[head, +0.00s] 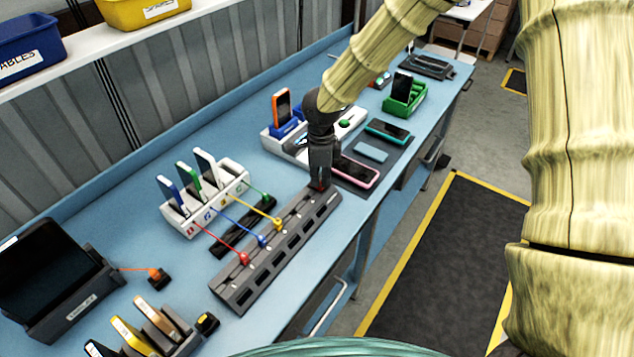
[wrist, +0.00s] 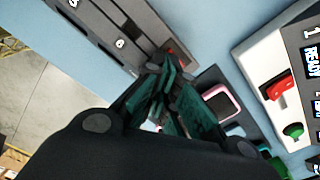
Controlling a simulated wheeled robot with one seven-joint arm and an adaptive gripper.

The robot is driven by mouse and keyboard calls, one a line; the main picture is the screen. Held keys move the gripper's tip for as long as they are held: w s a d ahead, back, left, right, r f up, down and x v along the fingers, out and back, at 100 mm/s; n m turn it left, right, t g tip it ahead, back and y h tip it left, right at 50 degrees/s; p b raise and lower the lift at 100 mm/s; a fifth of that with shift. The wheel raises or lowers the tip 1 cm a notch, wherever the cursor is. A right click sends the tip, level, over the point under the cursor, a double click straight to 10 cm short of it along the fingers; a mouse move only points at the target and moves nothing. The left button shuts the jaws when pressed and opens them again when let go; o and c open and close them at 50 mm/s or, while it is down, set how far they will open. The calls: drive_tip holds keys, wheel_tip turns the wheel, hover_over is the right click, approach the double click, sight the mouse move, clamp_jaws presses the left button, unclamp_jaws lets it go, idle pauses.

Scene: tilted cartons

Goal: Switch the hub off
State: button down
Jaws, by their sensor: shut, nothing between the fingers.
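The hub is a long dark grey strip (head: 272,258) on the blue bench, with a row of slots. Red, blue and yellow cables plug into its back side. A small red switch (head: 318,186) sits at its far end; part of it shows in the wrist view (wrist: 174,52), and the fingers hide the rest. My gripper (head: 321,183) is shut and empty, pointing down at that end of the hub. In the wrist view its fingertips (wrist: 168,66) are close to the red switch. I cannot tell whether they touch it, or which way the switch is set.
A pink-edged phone (head: 355,173) lies on a dark mat just right of my gripper. A white charging rack (head: 204,197) stands left of the hub. A white station (head: 290,148) with a blue holder is behind my gripper.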

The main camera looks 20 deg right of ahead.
sight(320, 184)
drive_tip(key=shift+r+p, duration=3.2)
drive_tip(key=shift+r, duration=0.3)
drive_tip(key=shift+f, duration=0.1)
